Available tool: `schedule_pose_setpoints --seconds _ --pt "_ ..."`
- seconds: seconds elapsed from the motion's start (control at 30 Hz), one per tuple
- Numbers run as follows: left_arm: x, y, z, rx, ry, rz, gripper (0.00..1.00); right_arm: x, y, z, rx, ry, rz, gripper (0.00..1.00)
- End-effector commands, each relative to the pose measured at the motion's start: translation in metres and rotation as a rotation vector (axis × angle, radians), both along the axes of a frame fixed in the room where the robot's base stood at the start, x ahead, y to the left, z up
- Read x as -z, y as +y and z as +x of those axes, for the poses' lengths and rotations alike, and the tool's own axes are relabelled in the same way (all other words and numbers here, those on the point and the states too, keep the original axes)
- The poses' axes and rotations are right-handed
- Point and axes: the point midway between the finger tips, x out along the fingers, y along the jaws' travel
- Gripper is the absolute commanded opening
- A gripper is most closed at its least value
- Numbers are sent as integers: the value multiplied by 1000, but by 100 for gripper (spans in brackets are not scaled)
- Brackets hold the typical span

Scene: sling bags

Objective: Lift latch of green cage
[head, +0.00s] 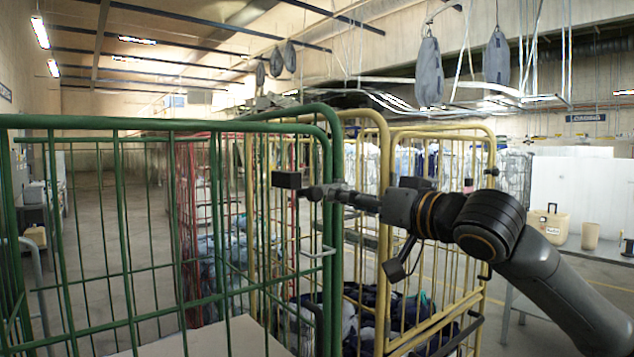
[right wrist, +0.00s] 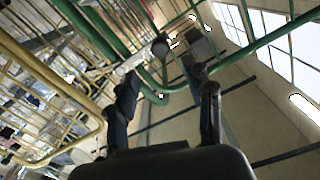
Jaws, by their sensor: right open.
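The green cage (head: 108,124) stands at the left and front of the head view, with tall bars and rounded top corners. A small pale metal piece that looks like its latch (head: 318,253) sits on the cage's right-hand uprights, below my right gripper (head: 303,187). My right gripper reaches in from the right at the height of the cage's upper bars. In the right wrist view its two dark fingers are spread, and a curved green tube (right wrist: 160,92) shows beyond and between them. I see nothing held. I cannot tell whether it touches the cage. My left gripper is not in view.
Yellow cages (head: 440,131) holding dark cloth stand just behind and right of the green one, under my right arm. A red cage (head: 190,225) is farther back. Grey bags (head: 429,72) hang overhead. Open floor (head: 95,215) shows at the left.

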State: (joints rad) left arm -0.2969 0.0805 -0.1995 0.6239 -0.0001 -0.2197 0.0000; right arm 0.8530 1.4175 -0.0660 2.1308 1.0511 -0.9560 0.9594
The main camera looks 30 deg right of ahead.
Motion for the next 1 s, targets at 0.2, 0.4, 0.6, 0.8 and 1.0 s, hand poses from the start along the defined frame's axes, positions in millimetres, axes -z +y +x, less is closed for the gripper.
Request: schedule_pose_setpoints --seconds 0.2,0.4,0.6,0.8,1.0 --pt "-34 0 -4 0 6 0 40 -6 6 45 -5 1 4 51" --pt "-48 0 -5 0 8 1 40 -4 7 79 -2 0 2 51" --pt "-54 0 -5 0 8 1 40 -1 8 96 -1 0 0 51" --pt "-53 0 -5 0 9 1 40 0 8 98 0 0 -2 51" --pt "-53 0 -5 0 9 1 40 0 8 98 0 0 -2 35"
